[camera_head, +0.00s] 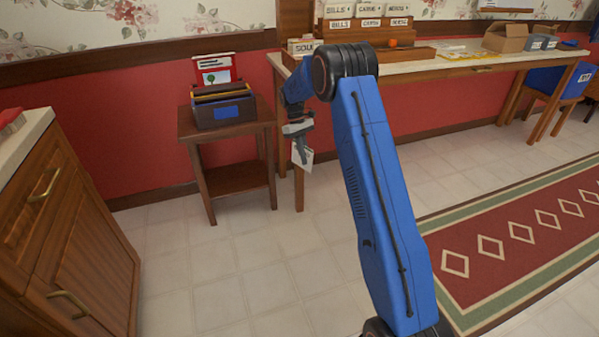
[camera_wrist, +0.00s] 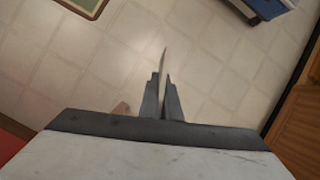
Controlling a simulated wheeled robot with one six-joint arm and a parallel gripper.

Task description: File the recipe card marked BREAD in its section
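My gripper (camera_head: 300,150) points down beside the small side table's right edge. It is shut on a white card (camera_head: 304,160), seen partly behind the fingers. In the wrist view my gripper (camera_wrist: 165,85) pinches the card (camera_wrist: 164,60), which shows almost edge-on as a thin sliver. No writing on the card is readable. A box with a label starting "SOU" (camera_head: 303,47) stands at the left end of the long desk, partly hidden by my arm. A dark open box (camera_head: 224,112) with several upright dividers and a blue front label sits on the side table.
The side table (camera_head: 228,130) stands against the red wall. A red picture card (camera_head: 215,68) stands behind the dark box. The long desk (camera_head: 455,66) carries labelled boxes (camera_head: 370,22) and an open cardboard box (camera_head: 505,38). A wooden cabinet (camera_head: 75,215) is at left. The tiled floor between is clear.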

